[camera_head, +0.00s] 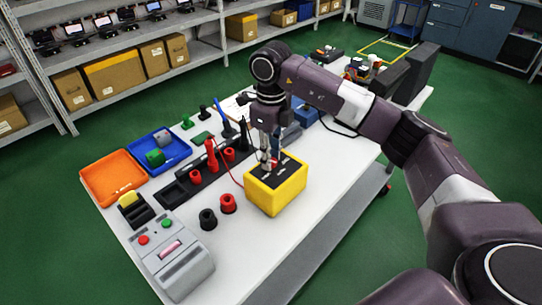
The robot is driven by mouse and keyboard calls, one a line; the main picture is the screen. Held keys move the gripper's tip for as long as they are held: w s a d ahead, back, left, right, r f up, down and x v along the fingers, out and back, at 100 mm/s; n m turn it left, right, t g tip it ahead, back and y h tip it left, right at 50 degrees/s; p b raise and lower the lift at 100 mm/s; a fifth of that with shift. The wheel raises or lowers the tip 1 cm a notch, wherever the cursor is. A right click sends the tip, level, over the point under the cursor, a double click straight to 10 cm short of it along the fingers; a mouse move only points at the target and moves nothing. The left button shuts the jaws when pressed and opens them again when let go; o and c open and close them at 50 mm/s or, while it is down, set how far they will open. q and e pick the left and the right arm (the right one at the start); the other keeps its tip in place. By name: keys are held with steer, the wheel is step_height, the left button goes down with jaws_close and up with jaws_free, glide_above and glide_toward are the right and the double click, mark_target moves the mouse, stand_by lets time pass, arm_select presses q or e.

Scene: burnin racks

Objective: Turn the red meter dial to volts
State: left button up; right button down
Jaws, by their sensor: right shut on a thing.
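A yellow box-shaped meter (278,199) with a black top face stands on the white table, right of its middle. My right gripper (268,165) points down at the far left part of that black face. It is shut on the meter dial, which the fingers mostly hide; I cannot read where the dial points. A thin red lead curves down to the left side of the meter. My left gripper is not in view.
Red and black round pieces (228,204) stand just left of the meter. A black rack (178,192) with upright red probes, an orange tray (113,177), a blue tray (154,149) and a grey button box (172,258) lie further left. The table front right is clear.

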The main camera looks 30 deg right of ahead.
steer(key=shift+m, duration=0.4)
steer(key=c, duration=1.6)
jaws_free()
step_height(320, 180, up, 12)
steer(key=shift+r, duration=0.1)
